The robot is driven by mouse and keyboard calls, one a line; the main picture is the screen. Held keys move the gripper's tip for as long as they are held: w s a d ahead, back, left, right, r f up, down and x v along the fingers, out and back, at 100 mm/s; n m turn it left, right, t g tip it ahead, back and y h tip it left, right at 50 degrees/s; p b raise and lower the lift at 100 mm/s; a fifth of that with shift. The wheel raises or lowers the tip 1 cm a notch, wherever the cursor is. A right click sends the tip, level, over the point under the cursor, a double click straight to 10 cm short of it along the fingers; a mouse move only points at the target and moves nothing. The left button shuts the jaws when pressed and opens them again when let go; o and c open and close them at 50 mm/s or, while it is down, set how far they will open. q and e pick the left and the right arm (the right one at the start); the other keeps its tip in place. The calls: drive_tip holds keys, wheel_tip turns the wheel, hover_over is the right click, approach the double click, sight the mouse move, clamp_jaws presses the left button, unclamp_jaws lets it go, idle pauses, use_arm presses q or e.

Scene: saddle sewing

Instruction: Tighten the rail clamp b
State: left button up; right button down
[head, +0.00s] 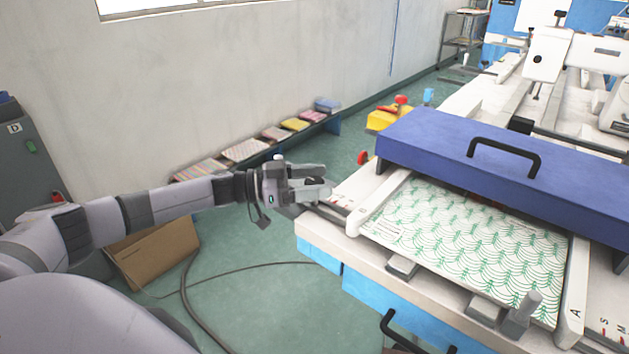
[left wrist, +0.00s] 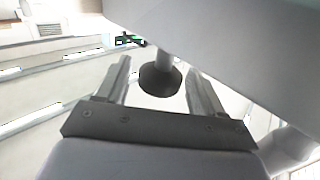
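My left gripper (head: 318,190) is at the left end of the machine, by the pale left rail (head: 380,203) of the patterned panel. In the left wrist view a dark round knob on a grey stem (left wrist: 160,80) sits between the two spread fingers of the left gripper (left wrist: 158,72). Gaps show on both sides of the knob. This knob may belong to rail clamp b, but no letter is readable there. In the head view the gripper hides most of that spot. My right gripper is not in view.
The green-patterned panel (head: 465,235) lies between two rails; the right rail (head: 573,290) is marked A. A grey post (head: 529,304) stands near its front end. A blue cover with a black handle (head: 505,150) spans the back. A cardboard box (head: 155,250) and a cable lie on the floor.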

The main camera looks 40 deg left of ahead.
use_arm(q)
drive_tip(key=shift+s+a+f, duration=0.15)
drive_tip(key=shift+s+a, duration=0.2)
drive_tip(key=shift+a, duration=0.05)
drive_tip(key=v, duration=0.5)
drive_tip(key=shift+b, duration=0.35)
drive_tip(key=shift+s+a, duration=0.35)
drive_tip(key=shift+a, duration=0.05)
